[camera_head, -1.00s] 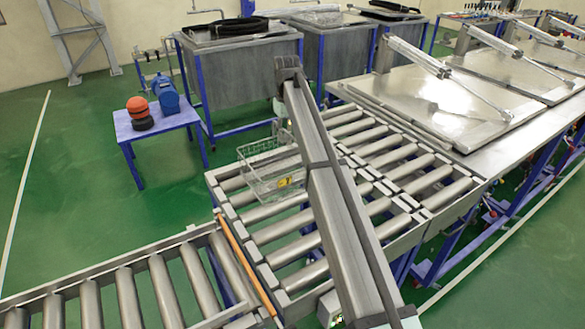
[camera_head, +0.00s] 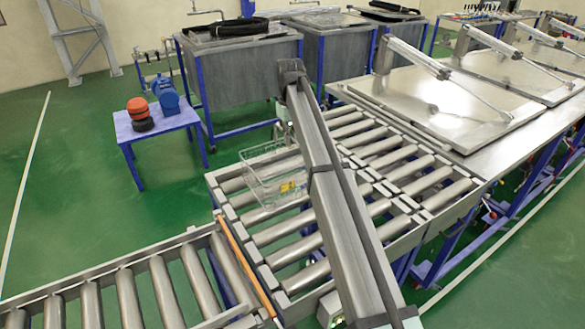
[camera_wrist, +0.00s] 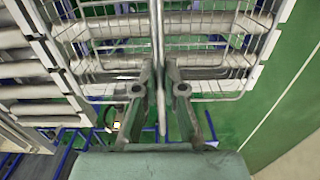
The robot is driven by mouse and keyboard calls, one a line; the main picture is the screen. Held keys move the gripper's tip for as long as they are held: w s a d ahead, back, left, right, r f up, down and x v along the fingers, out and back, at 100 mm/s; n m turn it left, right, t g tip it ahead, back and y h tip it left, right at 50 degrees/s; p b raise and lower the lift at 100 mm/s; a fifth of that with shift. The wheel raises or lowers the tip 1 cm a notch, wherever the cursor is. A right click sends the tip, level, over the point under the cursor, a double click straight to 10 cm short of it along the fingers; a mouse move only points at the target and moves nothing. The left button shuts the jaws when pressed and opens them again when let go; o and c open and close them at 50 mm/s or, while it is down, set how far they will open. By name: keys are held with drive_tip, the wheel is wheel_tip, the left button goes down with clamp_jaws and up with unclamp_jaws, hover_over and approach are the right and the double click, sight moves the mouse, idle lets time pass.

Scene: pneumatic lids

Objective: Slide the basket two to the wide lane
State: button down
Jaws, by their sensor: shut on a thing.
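The wire basket (camera_head: 262,180) sits on the rollers at the far left end of the roller table, partly hidden behind my arm. A small yellow tag shows on its lower side. In the wrist view the basket (camera_wrist: 95,30) fills the upper part, its wire mesh over the rollers. My gripper (camera_wrist: 160,75) is shut on the basket's near wall, with a thin upright metal edge between its fingers. In the head view my gripper is hidden behind my arm. The number on the basket cannot be read, and I cannot tell which lane is the wide one.
Roller lanes (camera_head: 380,195) run to the right of the basket, with free rollers. Another roller conveyor (camera_head: 130,290) lies at front left, beside an orange strip (camera_head: 245,262). Grey tanks (camera_head: 240,70) stand behind. A blue table (camera_head: 155,120) holds an orange-and-black item and a blue device.

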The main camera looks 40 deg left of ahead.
drive_tip(key=shift+s+d+p, duration=0.2)
drive_tip(key=shift+s+d, duration=0.2)
drive_tip(key=shift+d, duration=0.6)
drive_tip(key=shift+s+d+p, duration=0.15)
drive_tip(key=shift+s+d, duration=0.2)
drive_tip(key=shift+d, duration=0.6)
drive_tip(key=shift+s+d+p, duration=0.2)
drive_tip(key=shift+s+d, duration=0.2)
drive_tip(key=shift+d, duration=0.6)
drive_tip(key=s+d+p, duration=0.1)
drive_tip(key=s+d, duration=0.1)
drive_tip(key=d, duration=0.5)
drive_tip(key=shift+s+d+p, duration=0.25)
drive_tip(key=shift+s+p, duration=0.05)
drive_tip(key=shift+s, duration=0.1)
drive_tip(key=s+d+p, duration=0.1)
drive_tip(key=s+d, duration=0.1)
drive_tip(key=d, duration=0.5)
drive_tip(key=shift+s+d+p, duration=0.25)
drive_tip(key=shift+s+p, duration=0.15)
drive_tip(key=c, duration=1.2)
unclamp_jaws()
